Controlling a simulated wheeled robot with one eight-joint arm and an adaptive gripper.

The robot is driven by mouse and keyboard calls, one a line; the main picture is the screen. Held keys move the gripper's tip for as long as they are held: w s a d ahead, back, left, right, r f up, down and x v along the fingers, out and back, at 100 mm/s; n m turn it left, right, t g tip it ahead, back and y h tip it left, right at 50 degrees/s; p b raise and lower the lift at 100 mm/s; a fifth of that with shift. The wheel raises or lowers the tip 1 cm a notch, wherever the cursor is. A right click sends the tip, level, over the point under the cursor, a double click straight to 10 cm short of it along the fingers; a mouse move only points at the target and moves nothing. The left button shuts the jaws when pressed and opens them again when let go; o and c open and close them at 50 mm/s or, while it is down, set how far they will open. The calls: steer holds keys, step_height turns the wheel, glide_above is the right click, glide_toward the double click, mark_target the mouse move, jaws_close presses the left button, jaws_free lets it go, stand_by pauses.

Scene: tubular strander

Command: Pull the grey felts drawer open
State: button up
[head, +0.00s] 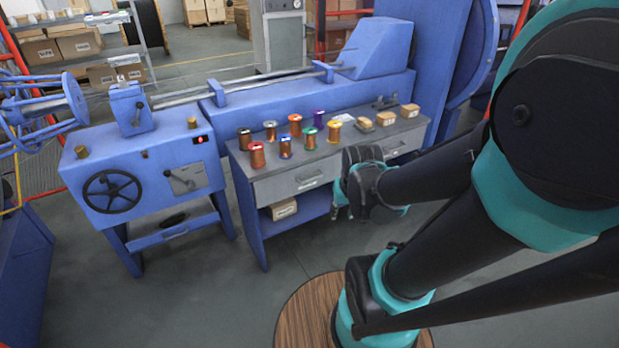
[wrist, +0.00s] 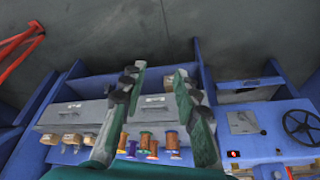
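The bench front has two grey drawers, both flush with it. The left drawer (head: 292,186) has a pale pull handle and shows in the wrist view (wrist: 153,114) between my fingers. The right drawer (head: 410,143) is partly hidden by my arm in the head view; it shows at the left of the wrist view (wrist: 72,117), which sees the bench upside down. I cannot read which is the felts drawer. My gripper (wrist: 159,72) is open and empty, its fingers apart, in front of the bench. In the head view my gripper (head: 352,190) covers the area between the drawers.
Several wire spools (head: 295,125) and small boxes (head: 386,118) stand on the bench top (head: 345,143). A carton (head: 284,209) sits on the lower shelf. A blue machine with a black handwheel (head: 112,192) stands at left. The floor before the bench is clear.

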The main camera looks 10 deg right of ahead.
steer(key=w+r+m, duration=0.3)
steer(key=w+m, duration=0.1)
steer(key=w, duration=0.9)
steer(key=m+g, duration=0.2)
steer(key=m, duration=0.7)
glide_above(313, 179)
steer(key=s+d, duration=0.1)
steer(key=s, duration=0.2)
step_height(313, 179, down, 7)
steer(key=shift+y, duration=0.4)
steer(key=x, duration=1.6)
steer(key=shift+s+f, duration=0.1)
steer(key=shift+f, duration=0.1)
steer(key=shift+c, duration=0.5)
jaws_close()
